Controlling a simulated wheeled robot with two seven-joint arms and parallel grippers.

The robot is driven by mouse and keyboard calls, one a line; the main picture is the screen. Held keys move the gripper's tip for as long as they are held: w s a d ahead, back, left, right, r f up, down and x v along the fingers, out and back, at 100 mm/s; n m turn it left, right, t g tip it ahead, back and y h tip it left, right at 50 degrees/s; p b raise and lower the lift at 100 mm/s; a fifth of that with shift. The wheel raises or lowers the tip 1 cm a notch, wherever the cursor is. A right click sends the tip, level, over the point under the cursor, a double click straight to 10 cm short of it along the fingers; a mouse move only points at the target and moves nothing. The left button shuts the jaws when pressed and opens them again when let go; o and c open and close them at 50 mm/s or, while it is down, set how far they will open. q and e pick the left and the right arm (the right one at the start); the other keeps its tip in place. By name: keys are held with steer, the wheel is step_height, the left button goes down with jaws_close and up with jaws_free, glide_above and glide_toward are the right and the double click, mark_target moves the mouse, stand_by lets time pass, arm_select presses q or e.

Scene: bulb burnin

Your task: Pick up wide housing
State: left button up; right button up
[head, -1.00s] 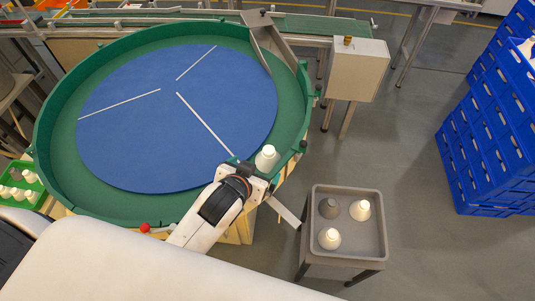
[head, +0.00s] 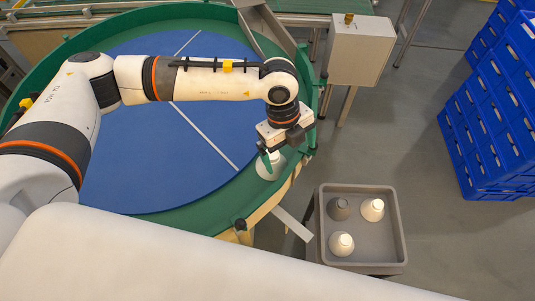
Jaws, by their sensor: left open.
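A white housing (head: 269,172) stands on the green outer ring at the right front of the round table. My left gripper (head: 273,158) comes down over it from above, fingers pointing down and open. The gripper hides the housing's upper part, and I cannot tell whether the fingers touch it. My right gripper is not in view.
A grey tray (head: 394,255) on a stand, right of the table, holds two pale housings (head: 372,209) (head: 342,244) and one grey housing (head: 339,209). The round table (head: 150,200) has a green raised rim. Blue crates (head: 490,130) are stacked at right.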

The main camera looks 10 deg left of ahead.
arm_select(q)
steer(key=n+t+y, duration=0.1)
steer(key=y, duration=0.1)
glide_above(272, 159)
steer(key=w, duration=0.1)
steer(key=shift+w+f, duration=0.1)
step_height(272, 159, down, 6)
steer(key=shift+a+r+p, duration=0.1)
steer(key=shift+a+p, duration=0.05)
steer(key=shift+p, duration=0.65)
step_height(272, 159, down, 5)
steer(key=shift+w+r+p, duration=0.1)
steer(key=shift+w+p, duration=0.05)
steer(key=shift+p, duration=0.65)
steer(key=shift+f, duration=0.5)
steer(key=c, duration=0.9)
steer(key=shift+r, duration=0.1)
